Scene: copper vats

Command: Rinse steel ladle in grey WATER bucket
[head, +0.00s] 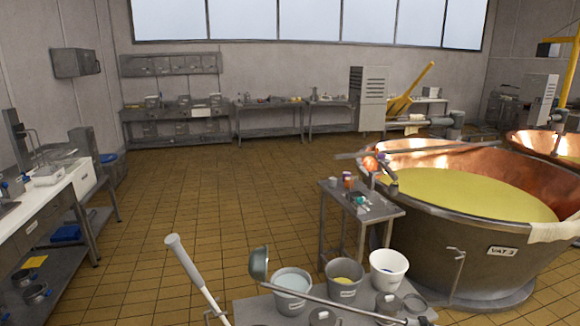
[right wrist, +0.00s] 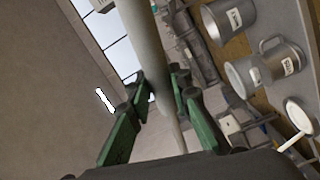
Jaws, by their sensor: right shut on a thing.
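The steel ladle's bowl (head: 259,264) shows in the head view at the upper left edge of a grey bucket (head: 291,302) of pale liquid; its label is too small to read. The bowl is tilted and seems outside the bucket. The ladle's handle (head: 335,303) slopes down to the right, across the front of the buckets. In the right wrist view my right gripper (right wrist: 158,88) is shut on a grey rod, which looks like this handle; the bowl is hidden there. My right gripper is not clear in the head view. My left gripper is not in view.
A second grey bucket (head: 345,290) with yellow contents and a white bucket (head: 388,280) stand to the right, with metal cups in front. A pale pole (head: 195,275) sticks up at the left. A small side table (head: 375,210) and a copper vat (head: 465,245) stand behind.

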